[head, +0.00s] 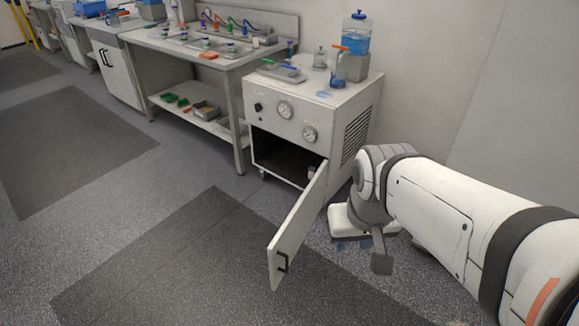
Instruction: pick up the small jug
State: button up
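A small clear vessel with an orange top (338,68) stands on the white cabinet's top, near its right side; it may be the small jug, but it is too small to tell. A clear lidded jar (320,58) stands just left of it. A larger blue-filled container with a blue lid (356,38) sits on a grey block (354,66) behind it. My gripper (362,245) is low at the right, over the floor, well below and apart from the vessels. Its fingers show only partly, and I cannot tell whether it is open or shut.
The white cabinet (284,112) has gauges and a door (298,232) swung open toward me, beside my arm. A grey tray (281,72) lies on its top left. A workbench (215,55) with bottles and tools stands left. The floor at front left is clear.

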aim_at(338, 81)
jog(key=i, duration=0.95)
